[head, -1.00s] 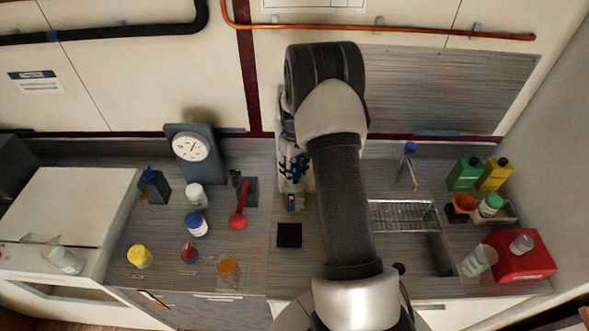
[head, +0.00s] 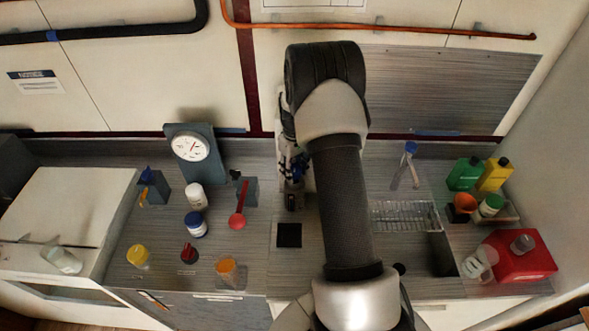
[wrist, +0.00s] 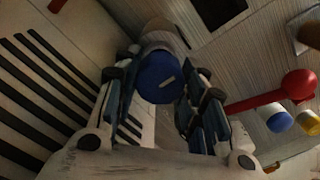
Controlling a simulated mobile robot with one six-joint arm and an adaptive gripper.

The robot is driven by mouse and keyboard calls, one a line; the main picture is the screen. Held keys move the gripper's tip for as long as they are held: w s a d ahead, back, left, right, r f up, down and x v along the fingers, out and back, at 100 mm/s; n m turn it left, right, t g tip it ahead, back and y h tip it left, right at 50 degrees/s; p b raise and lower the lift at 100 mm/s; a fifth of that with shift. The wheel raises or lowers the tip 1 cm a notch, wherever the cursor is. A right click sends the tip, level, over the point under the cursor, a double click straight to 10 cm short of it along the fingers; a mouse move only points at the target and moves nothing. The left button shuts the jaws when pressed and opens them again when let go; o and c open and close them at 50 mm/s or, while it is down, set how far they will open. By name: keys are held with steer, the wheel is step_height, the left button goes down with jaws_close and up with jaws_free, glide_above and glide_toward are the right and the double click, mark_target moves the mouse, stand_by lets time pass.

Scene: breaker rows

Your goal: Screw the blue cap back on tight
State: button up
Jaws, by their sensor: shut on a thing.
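In the wrist view my gripper (wrist: 160,92) has its fingers on both sides of a round blue cap (wrist: 158,76) with a short pale mark on its top. A pale brownish cylindrical body (wrist: 162,36) shows directly behind the cap; I cannot tell whether the cap is fully seated on it. In the head view my gripper (head: 291,203) points down behind my arm, just beyond a black square (head: 289,235) on the counter. The held cap cannot be made out clearly there.
Left of my gripper stand a red-handled item (head: 237,218), a white jar with a blue lid (head: 196,224), a white bottle (head: 194,195) and a gauge (head: 192,147). A sink with a rack (head: 405,215) lies to the right.

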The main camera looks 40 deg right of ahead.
mark_target(295, 168)
steer(key=shift+f+b, duration=0.9)
steer(key=shift+f, duration=0.25)
stand_by(0.4)
steer(key=o, duration=1)
steer(key=shift+r, duration=0.15)
step_height(295, 168, up, 12)
steer(key=shift+f, duration=0.1)
